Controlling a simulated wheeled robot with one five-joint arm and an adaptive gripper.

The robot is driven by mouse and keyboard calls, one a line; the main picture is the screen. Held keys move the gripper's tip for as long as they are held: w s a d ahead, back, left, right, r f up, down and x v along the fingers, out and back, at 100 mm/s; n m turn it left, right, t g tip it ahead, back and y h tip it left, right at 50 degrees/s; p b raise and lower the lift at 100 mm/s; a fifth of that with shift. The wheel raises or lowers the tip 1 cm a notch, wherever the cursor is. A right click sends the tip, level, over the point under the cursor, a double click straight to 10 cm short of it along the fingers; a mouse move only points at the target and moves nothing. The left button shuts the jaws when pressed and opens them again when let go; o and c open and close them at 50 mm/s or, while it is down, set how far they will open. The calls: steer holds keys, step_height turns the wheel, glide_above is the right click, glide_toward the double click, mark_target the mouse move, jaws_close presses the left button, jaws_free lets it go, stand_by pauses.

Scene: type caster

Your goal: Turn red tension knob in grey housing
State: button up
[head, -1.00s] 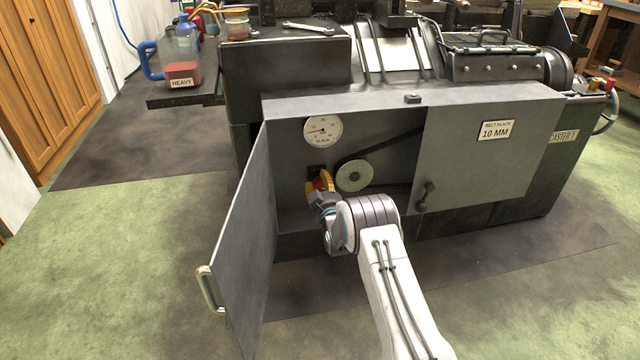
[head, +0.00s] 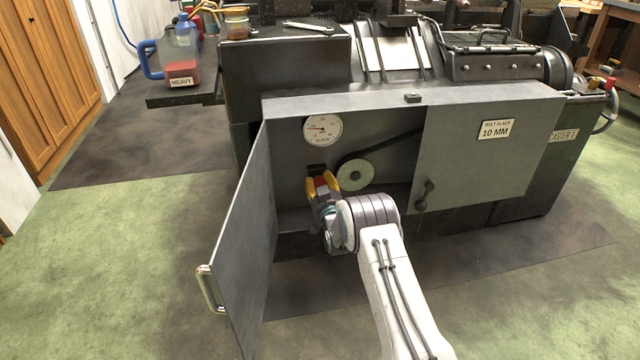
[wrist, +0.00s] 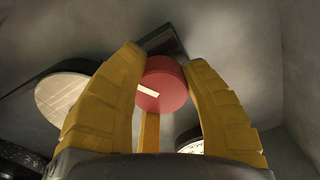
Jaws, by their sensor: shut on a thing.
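The red knob (wrist: 163,84) with a white pointer mark sits between the yellow fingers of my gripper (wrist: 165,90) in the wrist view. The fingers are shut on its sides. In the head view my gripper (head: 322,183) reaches into the open grey housing (head: 290,180), and a bit of the red knob (head: 321,182) shows between the fingers. Behind the knob is a dark mount (wrist: 163,42). The slack gauge (head: 322,129), a white dial with a red needle, is above the knob on the back wall.
A pale pulley (head: 355,174) with a dark belt is right of my gripper. The housing's door (head: 245,240) stands open at the left.

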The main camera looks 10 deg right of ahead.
steer(key=shift+w+r+m, duration=0.1)
steer(key=shift+r+m, duration=0.15)
steer(key=shift+m, duration=0.6)
steer(key=shift+w+r+m, duration=0.1)
steer(key=shift+r+m, duration=0.1)
steer(key=shift+m, duration=0.65)
steer(key=o, duration=1.2)
steer(key=shift+s+d+f, duration=0.1)
steer(key=shift+f, duration=0.15)
steer(key=shift+s+f, duration=0.1)
steer(key=shift+s, duration=0.05)
